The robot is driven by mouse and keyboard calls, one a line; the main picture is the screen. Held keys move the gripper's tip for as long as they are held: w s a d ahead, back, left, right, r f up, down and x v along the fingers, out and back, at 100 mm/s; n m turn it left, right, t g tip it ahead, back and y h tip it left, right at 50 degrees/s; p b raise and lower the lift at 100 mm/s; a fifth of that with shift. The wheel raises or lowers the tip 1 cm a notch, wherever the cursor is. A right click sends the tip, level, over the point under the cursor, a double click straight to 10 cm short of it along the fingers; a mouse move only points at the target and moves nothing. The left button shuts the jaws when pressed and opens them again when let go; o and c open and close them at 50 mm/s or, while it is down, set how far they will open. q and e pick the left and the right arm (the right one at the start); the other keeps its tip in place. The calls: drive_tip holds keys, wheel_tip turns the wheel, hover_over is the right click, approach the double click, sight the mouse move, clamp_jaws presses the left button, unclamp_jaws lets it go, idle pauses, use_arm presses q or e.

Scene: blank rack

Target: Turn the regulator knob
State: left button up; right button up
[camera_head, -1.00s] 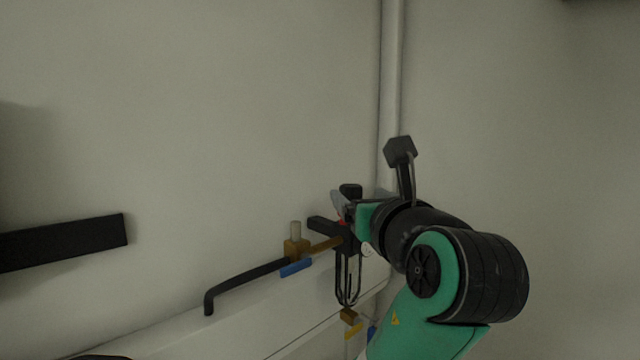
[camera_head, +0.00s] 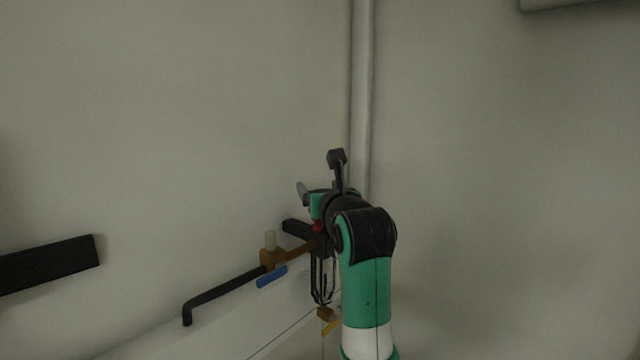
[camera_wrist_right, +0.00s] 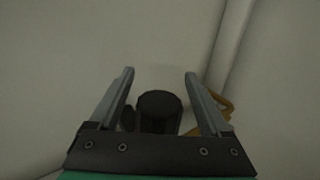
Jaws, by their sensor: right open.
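The regulator (camera_head: 322,250) is a dark body on the brass pipework at the wall, partly hidden behind my right arm in the head view. In the right wrist view its black round knob (camera_wrist_right: 160,104) lies between the two fingers, nearer the gripper's base than the fingertips. My right gripper (camera_wrist_right: 160,72) is open, one finger on each side of the knob with visible gaps. In the head view the right gripper (camera_head: 308,196) is at the top of the regulator, and the knob is hidden there. My left gripper is not in view.
A blue valve handle (camera_head: 272,277) and a brass fitting (camera_head: 270,256) sit left of the regulator, with a bent black pipe (camera_head: 220,291). A yellow handle (camera_head: 331,325) is below. A white vertical pipe (camera_head: 362,90) runs up the corner behind. A black bar (camera_head: 45,263) is at left.

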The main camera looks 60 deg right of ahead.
drive_tip(key=shift+c, duration=0.2)
clamp_jaws()
drive_tip(key=shift+m+g+h, duration=0.3)
drive_tip(key=shift+m+g, duration=0.1)
drive_tip(key=m+g+h, duration=0.1)
drive_tip(key=g, duration=0.1)
drive_tip(key=m+g+h, duration=0.1)
drive_tip(key=g, duration=0.1)
drive_tip(key=s+m+g+h, duration=0.1)
drive_tip(key=m+g, duration=0.1)
drive_tip(key=shift+d+f, duration=0.1)
drive_tip(key=shift+d, duration=0.15)
drive_tip(key=shift+s+m+g, duration=0.25)
drive_tip(key=shift+m+g, duration=0.8)
drive_tip(key=shift+g, duration=0.5)
drive_tip(key=shift+s+m+g, duration=0.3)
drive_tip(key=shift+m+g, duration=0.7)
drive_tip(key=shift+g, duration=0.6)
drive_tip(key=shift+s+m+g, duration=0.25)
drive_tip(key=shift+m+g, duration=0.8)
drive_tip(key=shift+g, duration=0.5)
drive_tip(key=shift+s, duration=0.1)
